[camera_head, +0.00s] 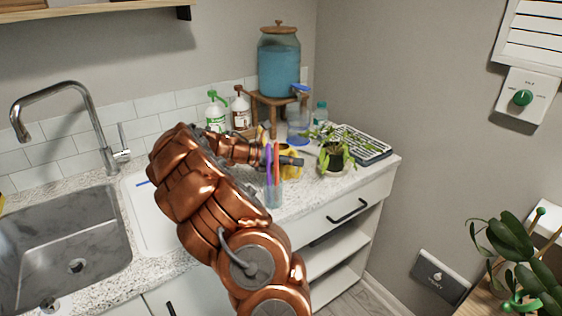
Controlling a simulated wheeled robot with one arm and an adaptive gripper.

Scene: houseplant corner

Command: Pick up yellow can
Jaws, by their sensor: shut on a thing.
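The yellow can (292,172) is at the counter's right part, partly hidden behind my gripper and a cup of coloured sticks. My gripper (292,158) reaches across it from the left and is shut on it. The fingers are small and dark in this view, and my copper arm hides part of the scene. I cannot tell whether the can touches the counter.
A clear cup (274,194) with coloured sticks stands in front of the can. A potted plant (336,160) stands close on its right, with a seed tray (365,146) behind. Spray bottles (216,113) and a blue water dispenser (279,68) stand at the back. The sink (60,240) is left.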

